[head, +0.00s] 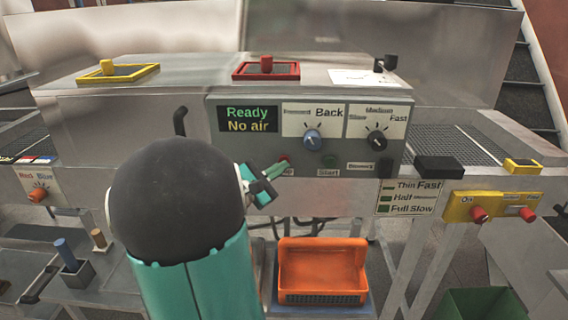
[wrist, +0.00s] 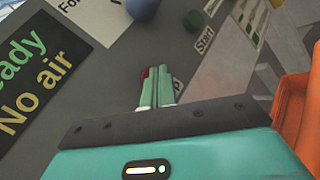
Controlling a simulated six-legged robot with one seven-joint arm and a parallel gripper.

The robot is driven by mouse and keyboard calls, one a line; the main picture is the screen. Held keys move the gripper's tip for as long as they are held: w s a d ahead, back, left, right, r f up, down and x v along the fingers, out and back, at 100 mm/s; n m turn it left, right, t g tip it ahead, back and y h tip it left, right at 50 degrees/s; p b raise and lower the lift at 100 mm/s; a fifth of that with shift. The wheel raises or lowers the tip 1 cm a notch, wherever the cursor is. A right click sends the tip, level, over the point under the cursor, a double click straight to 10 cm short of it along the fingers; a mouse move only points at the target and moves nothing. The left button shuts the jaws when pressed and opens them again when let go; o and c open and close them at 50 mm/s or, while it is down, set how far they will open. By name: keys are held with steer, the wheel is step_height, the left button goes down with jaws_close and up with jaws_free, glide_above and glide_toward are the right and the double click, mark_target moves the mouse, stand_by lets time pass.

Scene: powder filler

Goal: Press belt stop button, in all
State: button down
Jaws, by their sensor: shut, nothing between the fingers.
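The red stop button (head: 283,157) is low on the grey control panel, left of the green start button (head: 330,160). My gripper (head: 278,168) is shut and empty, its green fingers reaching up to the stop button. In the wrist view the fingertips (wrist: 158,76) lie against or just in front of the red button (wrist: 145,74), which is mostly hidden behind them. I cannot tell whether they touch or press it. The stop label is partly covered by the fingers. The green start button also shows in the wrist view (wrist: 193,21).
The display (head: 248,119) reads "Ready" and "No air". A blue knob (head: 312,139) and a black knob (head: 376,141) sit above on the panel. An orange bin (head: 322,262) stands below. A yellow plate with red knobs (head: 490,207) is at the right.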

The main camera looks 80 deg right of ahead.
steer(key=shift+s+a, duration=0.2)
steer(key=shift+a, duration=0.7)
steer(key=shift+s+a, duration=0.2)
steer(key=shift+a, duration=0.6)
steer(key=shift+s+a, duration=0.15)
steer(key=shift+a, duration=0.7)
steer(key=shift+s+a, duration=0.2)
steer(key=shift+a, duration=0.6)
steer(key=w+a+f+m+t+y, duration=0.15)
steer(key=w+a+t+y, duration=0.3)
steer(key=a, duration=0.55)
steer(key=w+a+f+m+t+y, duration=0.1)
steer(key=w+a+f+t+y, duration=0.25)
steer(key=w+a, duration=0.45)
steer(key=w+a+f+m+t+y, duration=0.2)
steer(key=w+a+t+y, duration=0.15)
steer(key=a, duration=0.85)
steer(key=w+a+r+t+y, duration=0.1)
steer(key=a+r+t+y, duration=0.2)
steer(key=a, duration=1.1)
steer(key=shift+w+a+t+y, duration=0.15)
steer(key=shift+w+t+y, duration=0.2)
steer(key=shift+t+y, duration=0.55)
